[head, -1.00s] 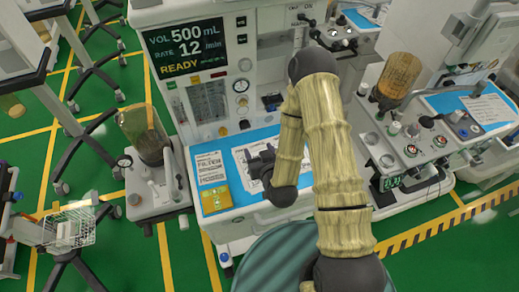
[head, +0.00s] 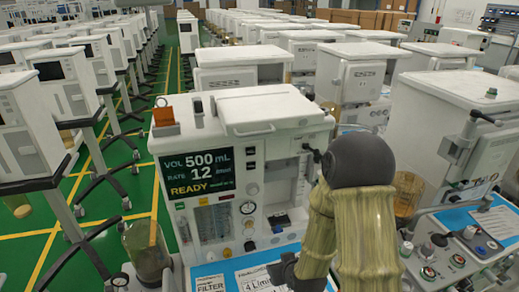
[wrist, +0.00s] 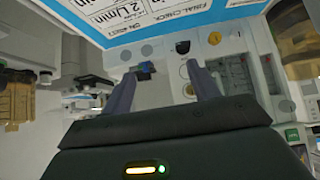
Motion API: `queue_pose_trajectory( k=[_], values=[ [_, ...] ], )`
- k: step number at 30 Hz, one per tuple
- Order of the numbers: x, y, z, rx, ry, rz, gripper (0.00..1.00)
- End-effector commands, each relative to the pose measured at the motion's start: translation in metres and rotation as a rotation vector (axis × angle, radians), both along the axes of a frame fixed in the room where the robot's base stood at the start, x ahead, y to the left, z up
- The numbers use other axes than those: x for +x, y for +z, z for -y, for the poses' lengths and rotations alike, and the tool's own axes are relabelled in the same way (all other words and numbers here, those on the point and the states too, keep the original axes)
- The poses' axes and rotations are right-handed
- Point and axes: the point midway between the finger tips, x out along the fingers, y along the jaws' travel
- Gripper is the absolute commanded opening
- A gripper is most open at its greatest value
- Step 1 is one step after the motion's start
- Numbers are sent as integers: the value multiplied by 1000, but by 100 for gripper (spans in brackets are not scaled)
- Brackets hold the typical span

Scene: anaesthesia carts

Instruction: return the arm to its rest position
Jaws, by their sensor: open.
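My gripper (head: 285,269) is a dark shape low in the head view, partly behind my arm. It hangs over the blue work surface of the anaesthesia cart with the "500 mL" screen (head: 198,172). In the wrist view the two fingers of my gripper (wrist: 163,82) stand wide apart with nothing between them. My arm is folded, with its dark elbow high and its straw-coloured links running down.
Printed sheets (head: 210,284) lie on the blue surface. Another cart (head: 445,125) stands close on the right, with a canister (head: 408,192) partly behind my arm. Rows of carts fill the background; green floor (head: 130,205) shows left.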

Motion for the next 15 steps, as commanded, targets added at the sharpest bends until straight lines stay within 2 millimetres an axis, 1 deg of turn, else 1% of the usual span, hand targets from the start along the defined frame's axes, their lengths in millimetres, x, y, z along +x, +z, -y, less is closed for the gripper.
queue_pose_trajectory(
  k=[1, 8, 11, 15],
  values=[
    [-2, 11, 7, -11, -13, -24, 60],
    [-29, 47, 38, -52, -85, -190, 60],
    [-46, 64, 50, -63, -124, -261, 60],
    [-74, 89, 67, -70, -184, -361, 60]
  ],
)
